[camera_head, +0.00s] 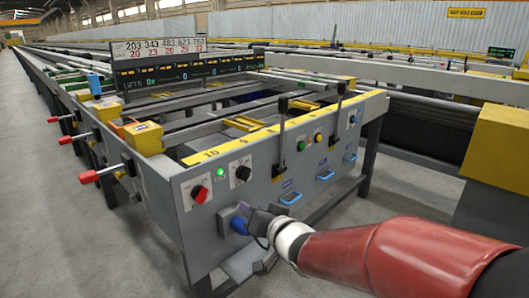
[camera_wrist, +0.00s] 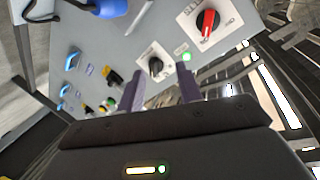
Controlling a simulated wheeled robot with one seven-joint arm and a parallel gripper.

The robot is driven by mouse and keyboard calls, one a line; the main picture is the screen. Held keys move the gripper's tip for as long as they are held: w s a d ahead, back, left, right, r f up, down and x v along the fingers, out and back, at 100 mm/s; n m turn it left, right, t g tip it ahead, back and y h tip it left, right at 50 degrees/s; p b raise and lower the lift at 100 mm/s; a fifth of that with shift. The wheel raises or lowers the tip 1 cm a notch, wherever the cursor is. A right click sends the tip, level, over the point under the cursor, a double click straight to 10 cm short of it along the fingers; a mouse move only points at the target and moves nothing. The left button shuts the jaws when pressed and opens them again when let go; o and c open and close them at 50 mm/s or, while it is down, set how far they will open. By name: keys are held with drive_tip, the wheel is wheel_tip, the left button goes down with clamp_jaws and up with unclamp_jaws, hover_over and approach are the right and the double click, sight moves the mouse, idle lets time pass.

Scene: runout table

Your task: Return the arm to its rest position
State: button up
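My arm (camera_head: 390,250) is red with a white wrist band and reaches in from the lower right in the head view. My gripper (camera_head: 250,213) is at the front panel of the runout table (camera_head: 215,245), beside a blue fitting (camera_head: 238,225). In the wrist view my gripper (camera_wrist: 161,72) has its two dark fingers apart, with nothing between them. Beyond the fingers are a black knob (camera_wrist: 155,66), a green light (camera_wrist: 186,57) and a red knob (camera_wrist: 206,21). I cannot tell whether the gripper touches the panel.
The panel carries a red knob (camera_head: 199,194), a black knob (camera_head: 243,173), tall black levers (camera_head: 281,135) and blue handles (camera_head: 291,198). Red-handled levers (camera_head: 98,173) stick out on the left side. A yellow block (camera_head: 498,145) stands at right. The floor at left (camera_head: 50,210) is clear.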

drive_tip(key=s+d+h, duration=0.3)
drive_tip(key=d+h, duration=0.3)
drive_tip(key=d, duration=0.4)
drive_tip(key=s+d+f+g+h, duration=0.1)
drive_tip(key=s+d+g, duration=0.2)
drive_tip(key=s, duration=0.7)
drive_tip(key=s+d+f+g+h, duration=0.1)
drive_tip(key=s+d+g, duration=0.3)
drive_tip(key=s+d, duration=0.4)
drive_tip(key=s+h, duration=0.1)
drive_tip(key=s, duration=0.2)
drive_tip(key=shift+s+d+f+m, duration=0.15)
drive_tip(key=shift+d+f+m, duration=0.05)
drive_tip(key=shift+d+m, duration=0.1)
